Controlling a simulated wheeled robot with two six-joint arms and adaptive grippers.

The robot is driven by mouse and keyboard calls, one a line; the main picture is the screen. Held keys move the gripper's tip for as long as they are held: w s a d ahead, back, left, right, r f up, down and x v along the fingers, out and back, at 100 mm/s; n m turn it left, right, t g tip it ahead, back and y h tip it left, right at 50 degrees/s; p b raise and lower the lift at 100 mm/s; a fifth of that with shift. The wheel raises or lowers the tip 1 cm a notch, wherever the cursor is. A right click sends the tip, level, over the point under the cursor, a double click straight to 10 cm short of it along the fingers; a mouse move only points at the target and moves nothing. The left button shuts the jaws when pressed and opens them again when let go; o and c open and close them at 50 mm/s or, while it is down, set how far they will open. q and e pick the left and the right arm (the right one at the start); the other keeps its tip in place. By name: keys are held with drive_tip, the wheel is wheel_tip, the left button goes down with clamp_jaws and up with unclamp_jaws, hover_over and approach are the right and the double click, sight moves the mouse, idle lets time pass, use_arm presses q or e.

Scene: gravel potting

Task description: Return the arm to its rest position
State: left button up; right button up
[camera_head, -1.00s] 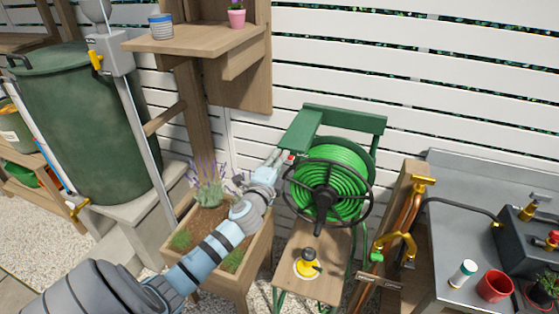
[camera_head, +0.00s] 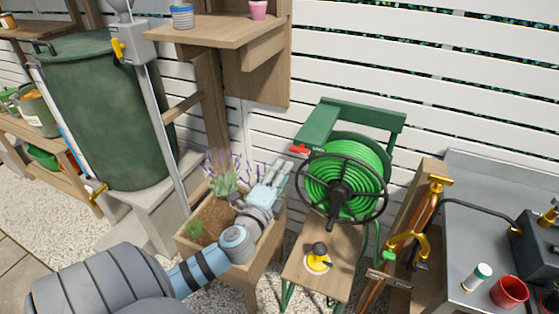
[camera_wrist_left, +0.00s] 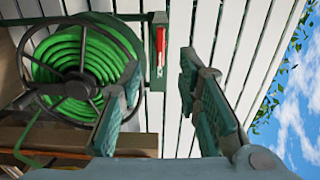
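My left gripper (camera_head: 281,172) is raised over the wooden planter, just left of the hose reel, in the head view. In the left wrist view its two fingers (camera_wrist_left: 160,90) stand wide apart with nothing between them. My left arm comes in from the bottom left and crosses in front of the planter. My right gripper does not show in either view.
A green hose reel (camera_head: 345,182) with a red-handled part (camera_head: 300,149) stands close right of the gripper. A planter (camera_head: 262,262) with lavender (camera_head: 226,170) lies under the arm. A green barrel (camera_head: 100,110) stands left, a grey bench (camera_head: 460,215) right.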

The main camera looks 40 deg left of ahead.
use_arm(q)
drive_tip(key=shift+v, duration=1.05)
